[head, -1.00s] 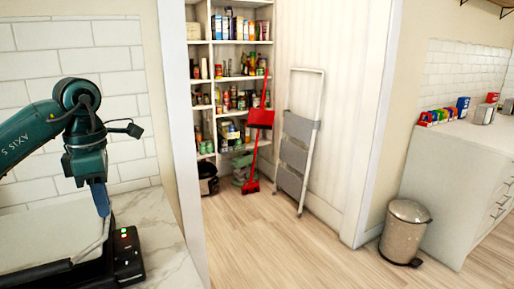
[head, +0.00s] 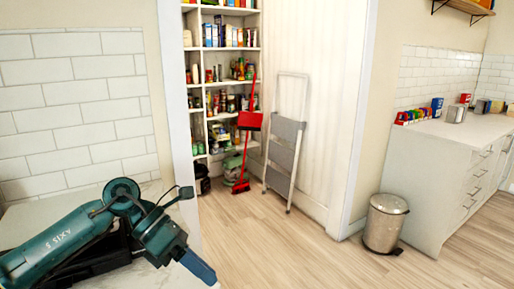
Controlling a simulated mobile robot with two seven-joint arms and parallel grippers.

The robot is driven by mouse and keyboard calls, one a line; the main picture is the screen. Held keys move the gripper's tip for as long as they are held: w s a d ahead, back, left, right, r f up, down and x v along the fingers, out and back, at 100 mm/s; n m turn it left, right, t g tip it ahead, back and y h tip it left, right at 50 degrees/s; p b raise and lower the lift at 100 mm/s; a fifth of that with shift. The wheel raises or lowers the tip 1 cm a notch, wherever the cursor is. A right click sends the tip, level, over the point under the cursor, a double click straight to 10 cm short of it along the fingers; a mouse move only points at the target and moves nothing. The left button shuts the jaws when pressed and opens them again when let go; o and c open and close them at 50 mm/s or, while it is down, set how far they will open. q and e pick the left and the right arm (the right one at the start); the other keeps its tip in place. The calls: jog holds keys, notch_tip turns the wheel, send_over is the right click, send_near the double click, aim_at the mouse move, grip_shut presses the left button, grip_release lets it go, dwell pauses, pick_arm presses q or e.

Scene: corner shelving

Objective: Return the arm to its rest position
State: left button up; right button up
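My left arm, dark teal, comes in from the lower left of the head view and lies low over the marble counter (head: 165,274). Its gripper (head: 203,272) points down and to the right, near the counter's right edge. The blue fingers show edge-on as one piece, so I cannot tell whether they are open or shut. I see no object at the fingertips. My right gripper is not in view. A black device (head: 95,262) on the counter is partly hidden behind my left arm.
Ahead is a pantry with full shelves (head: 225,50), a red broom and dustpan (head: 249,121), and a grey step ladder (head: 284,140) leaning on the wall. A metal bin (head: 385,222) stands by the white cabinet (head: 450,180) at the right. The wooden floor (head: 290,250) between is clear.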

pick_arm(q)
jog(key=s+d+r+n+t+h, duration=0.2)
jog(key=s+d+n+t+h, duration=0.15)
jog(key=d+n+h, duration=0.7)
jog(key=w+a+f+n+t+y+p, duration=0.1)
jog(key=a+f+n+t+y, duration=0.35)
jog(key=n+t, duration=0.55)
jog(key=w+a+f+n+t+y+p, duration=0.1)
jog(key=a+f+n+t+y, duration=0.4)
jog(key=n, duration=0.9)
jog(key=s+a+f+n+g+y, duration=0.2)
jog(key=s+f+n, duration=0.3)
jog(key=f, duration=0.3)
jog(key=s+a+f+n+g+y, duration=0.3)
jog(key=s+f+n+y, duration=0.2)
jog(key=s+f, duration=0.3)
jog(key=shift+s+a+f+n, duration=0.3)
jog(key=shift+f+n, duration=0.25)
jog(key=shift+f, duration=0.25)
jog(key=shift+a, duration=0.1)
